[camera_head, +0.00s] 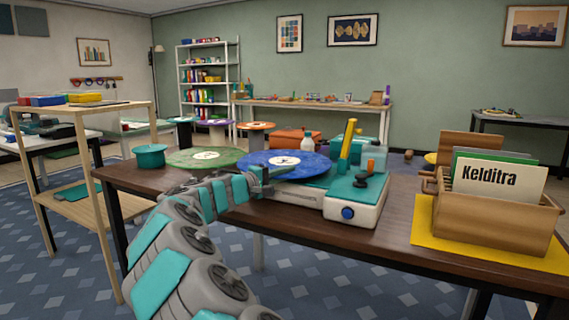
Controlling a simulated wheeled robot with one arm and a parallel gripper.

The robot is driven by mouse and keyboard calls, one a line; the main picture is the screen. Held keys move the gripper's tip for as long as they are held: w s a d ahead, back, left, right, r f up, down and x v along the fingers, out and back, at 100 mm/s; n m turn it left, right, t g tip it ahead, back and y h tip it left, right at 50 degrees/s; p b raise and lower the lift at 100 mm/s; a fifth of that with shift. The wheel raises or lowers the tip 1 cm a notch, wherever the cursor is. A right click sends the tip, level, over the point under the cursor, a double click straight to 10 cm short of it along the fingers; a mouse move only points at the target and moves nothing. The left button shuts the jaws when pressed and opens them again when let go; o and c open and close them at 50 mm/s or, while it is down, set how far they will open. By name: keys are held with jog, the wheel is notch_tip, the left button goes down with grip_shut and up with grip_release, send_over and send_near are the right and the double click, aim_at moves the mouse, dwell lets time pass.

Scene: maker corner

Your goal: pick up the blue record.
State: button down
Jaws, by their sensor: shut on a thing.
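The blue record (287,164) is a flat blue disc with a white centre label. It is level, just above or at the left part of a white and teal device (350,205) on the dark wooden table. My gripper (262,178) reaches in from the lower left and is shut on the record's near left edge. The fingertips are small and partly hidden, and I cannot tell whether the record touches what is under it.
A teal round container (150,156) stands at the table's left end. A wooden crate (490,220) with cards, one reading "Keldítra", sits on a yellow mat (425,232) at right.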

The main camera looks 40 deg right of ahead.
dwell(0.7)
notch_tip(320, 180, up, 10)
jog(key=shift+r, duration=0.1)
dwell(0.3)
dwell(1.8)
